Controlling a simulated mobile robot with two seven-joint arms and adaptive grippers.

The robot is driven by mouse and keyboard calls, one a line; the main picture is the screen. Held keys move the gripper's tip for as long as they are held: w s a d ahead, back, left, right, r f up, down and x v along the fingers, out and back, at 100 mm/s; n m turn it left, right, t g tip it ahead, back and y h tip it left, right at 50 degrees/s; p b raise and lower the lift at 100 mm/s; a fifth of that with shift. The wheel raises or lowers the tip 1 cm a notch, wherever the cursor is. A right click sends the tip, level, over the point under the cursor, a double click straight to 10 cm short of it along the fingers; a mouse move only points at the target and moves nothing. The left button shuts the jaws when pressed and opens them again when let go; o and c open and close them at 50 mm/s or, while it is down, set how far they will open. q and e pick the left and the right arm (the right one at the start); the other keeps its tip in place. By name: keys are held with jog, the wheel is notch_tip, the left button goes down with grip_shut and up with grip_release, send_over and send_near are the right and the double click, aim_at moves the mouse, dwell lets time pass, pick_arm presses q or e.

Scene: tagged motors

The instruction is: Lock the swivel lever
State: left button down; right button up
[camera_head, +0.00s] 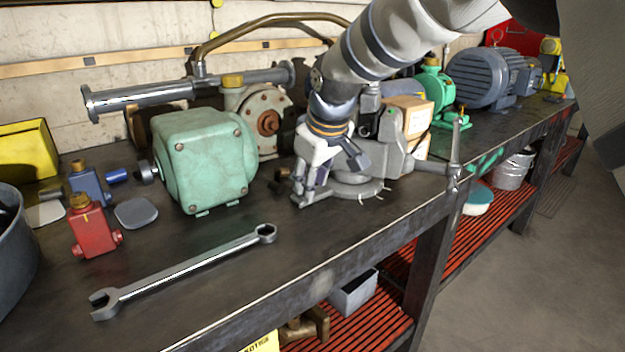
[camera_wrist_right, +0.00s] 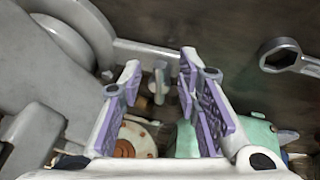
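A grey bench vise (camera_head: 392,152) stands on a round swivel base (camera_head: 362,190) bolted near the bench's front edge; its large grey body also fills the left of the right wrist view (camera_wrist_right: 40,75). My right gripper (camera_head: 308,190) points down at the left side of the base. In the right wrist view the purple-padded fingers (camera_wrist_right: 160,66) are apart. A small pale lever (camera_wrist_right: 160,82), which looks like the swivel lever, shows in the gap between them; I cannot tell whether either finger touches it. In the head view the gripper hides it. My left gripper is out of view.
A green gearbox (camera_head: 205,160) and a flanged pump (camera_head: 265,120) stand left of the gripper. A large wrench (camera_head: 185,270) lies in front. The vise's handle bar (camera_head: 455,160) sticks out at the bench edge. Bare bench top (camera_head: 300,235) lies in front of the gripper.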

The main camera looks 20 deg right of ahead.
grip_shut()
jog(key=shift+s+a+r+m, duration=0.1)
jog(key=shift+a+r+m, duration=0.1)
jog(key=shift+m, duration=0.3)
jog(key=shift+f+m+h, duration=0.1)
jog(key=shift+m+h, duration=0.2)
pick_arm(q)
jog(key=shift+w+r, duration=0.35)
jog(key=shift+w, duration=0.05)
pick_arm(e)
jog(key=shift+f, duration=0.1)
grip_release()
jog(key=v, duration=1.2)
